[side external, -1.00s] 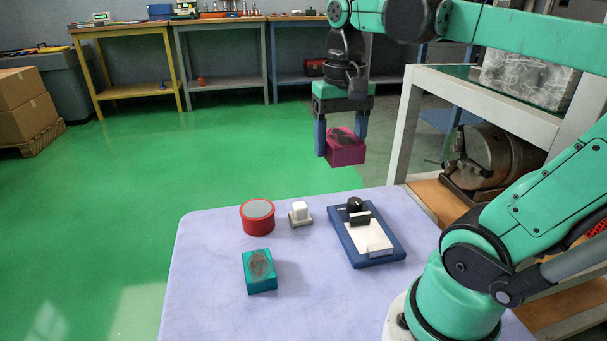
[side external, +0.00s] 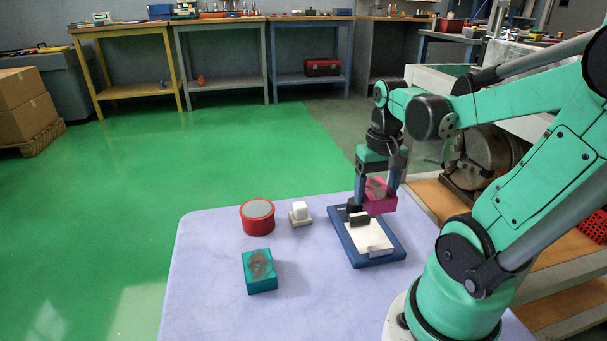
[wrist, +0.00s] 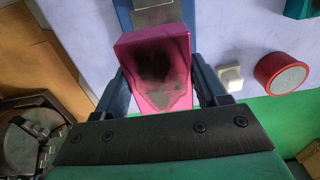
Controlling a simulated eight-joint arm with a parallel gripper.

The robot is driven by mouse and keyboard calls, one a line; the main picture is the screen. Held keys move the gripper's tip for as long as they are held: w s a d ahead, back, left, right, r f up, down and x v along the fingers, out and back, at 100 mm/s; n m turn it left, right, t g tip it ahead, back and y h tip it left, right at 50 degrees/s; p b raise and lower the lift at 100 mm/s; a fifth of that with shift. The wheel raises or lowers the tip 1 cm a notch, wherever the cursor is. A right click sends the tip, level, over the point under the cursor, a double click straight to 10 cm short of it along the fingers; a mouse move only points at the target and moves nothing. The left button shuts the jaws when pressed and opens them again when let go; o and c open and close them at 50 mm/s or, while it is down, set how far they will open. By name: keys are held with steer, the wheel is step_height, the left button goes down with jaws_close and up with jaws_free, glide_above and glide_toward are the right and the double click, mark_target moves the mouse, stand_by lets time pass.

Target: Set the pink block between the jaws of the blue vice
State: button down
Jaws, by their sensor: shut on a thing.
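My gripper (side external: 376,194) is shut on the pink block (side external: 381,200), with a finger on each side of it. In the wrist view the pink block (wrist: 138,100) shows a dark stain on its face and sits between the blue fingers. The blue vice (side external: 344,246) lies on the table, with a pale bed, a dark jaw and a black knob at its far end. My gripper holds the block above the far right end of the vice. In the wrist view the block hides most of the vice; a grey-white part (wrist: 158,14) shows past it. I cannot tell the exact height gap.
A red round tin (side external: 257,217), a small white-topped piece (side external: 300,213) and a teal block (side external: 260,272) stand on the lilac table (side external: 205,300) left of the vice. A shelf with a large chuck (side external: 484,158) stands to the right. The table's front left is clear.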

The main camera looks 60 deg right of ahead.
mark_target(368, 236)
steer(key=shift+f, duration=3.95)
steer(key=shift+f, duration=0.1)
steer(key=shift+c, duration=0.2)
jaws_free()
